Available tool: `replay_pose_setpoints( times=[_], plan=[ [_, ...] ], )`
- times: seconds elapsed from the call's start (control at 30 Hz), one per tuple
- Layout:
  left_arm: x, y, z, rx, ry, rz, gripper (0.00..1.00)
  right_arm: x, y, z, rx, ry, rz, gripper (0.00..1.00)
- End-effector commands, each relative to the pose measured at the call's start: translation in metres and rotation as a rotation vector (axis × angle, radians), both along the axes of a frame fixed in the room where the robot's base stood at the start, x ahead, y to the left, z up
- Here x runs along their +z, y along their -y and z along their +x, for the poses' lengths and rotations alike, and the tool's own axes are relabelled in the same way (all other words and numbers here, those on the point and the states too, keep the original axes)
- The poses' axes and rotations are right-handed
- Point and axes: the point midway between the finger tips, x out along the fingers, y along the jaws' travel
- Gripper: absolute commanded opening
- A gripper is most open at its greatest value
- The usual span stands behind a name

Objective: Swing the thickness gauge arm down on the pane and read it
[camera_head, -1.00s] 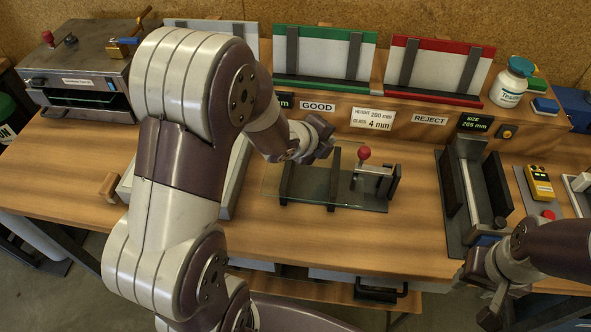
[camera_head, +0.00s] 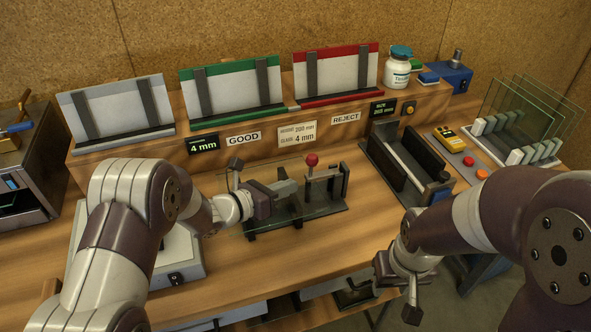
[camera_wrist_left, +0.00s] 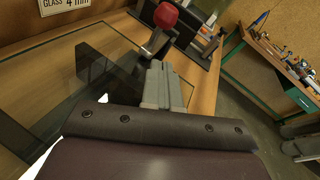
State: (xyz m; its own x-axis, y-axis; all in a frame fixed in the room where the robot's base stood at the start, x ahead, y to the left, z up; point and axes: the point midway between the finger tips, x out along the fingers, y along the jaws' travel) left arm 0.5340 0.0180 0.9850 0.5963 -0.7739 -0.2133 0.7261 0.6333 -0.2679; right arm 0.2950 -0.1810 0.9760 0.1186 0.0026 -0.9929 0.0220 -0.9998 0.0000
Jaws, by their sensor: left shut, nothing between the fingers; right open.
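The thickness gauge has a red knob (camera_head: 311,160) on a grey arm (camera_head: 325,173), which looks about level and joins a dark post at its right. The clear glass pane (camera_head: 263,172) lies on dark supports, reaching the gauge. My left gripper (camera_head: 296,187) is shut and empty, low over the pane, just left of the knob. In the left wrist view its fingers (camera_wrist_left: 166,84) point toward the red knob (camera_wrist_left: 165,15); contact cannot be told. The green display (camera_head: 203,144) reads 4 mm. My right gripper (camera_head: 394,288) is open and empty at the table's front right.
Racks stand behind: plain, green (camera_head: 232,88) and red (camera_head: 337,73). A dark channel fixture (camera_head: 408,160) and a yellow meter (camera_head: 450,138) are to the right. Upright panes (camera_head: 525,105) stand in a white slotted rack at far right. Bare wood lies in front of the gauge.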

Motion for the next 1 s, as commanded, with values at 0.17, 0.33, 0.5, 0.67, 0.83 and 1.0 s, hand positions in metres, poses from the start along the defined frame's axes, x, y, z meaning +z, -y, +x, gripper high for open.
replay_pose_setpoints(
  times=[0.17, 0.33, 0.5, 0.67, 0.83, 1.0],
  plan=[
    [0.014, 0.018, 0.019, -0.001, -0.001, 0.000, 0.00, 0.014, 0.000, 0.000, 0.000, 0.000, 0.000, 0.43],
    [0.019, 0.025, 0.028, 0.000, -0.001, 0.000, 0.00, 0.018, 0.000, 0.000, 0.000, 0.000, 0.000, 0.43],
    [0.019, 0.026, 0.030, 0.001, -0.001, 0.000, 0.00, 0.017, 0.000, 0.000, 0.000, 0.000, 0.000, 0.43],
    [0.019, 0.026, 0.030, 0.001, -0.001, 0.000, 0.00, 0.017, 0.000, 0.000, 0.000, 0.000, 0.000, 0.43],
    [0.035, 0.034, 0.032, -0.005, -0.025, 0.083, 0.00, 0.025, 0.000, 0.000, 0.000, 0.000, 0.000, 0.43],
    [0.060, 0.050, 0.036, -0.005, -0.089, 0.275, 0.00, 0.052, 0.000, 0.000, 0.000, 0.000, 0.000, 0.43]
  ],
)
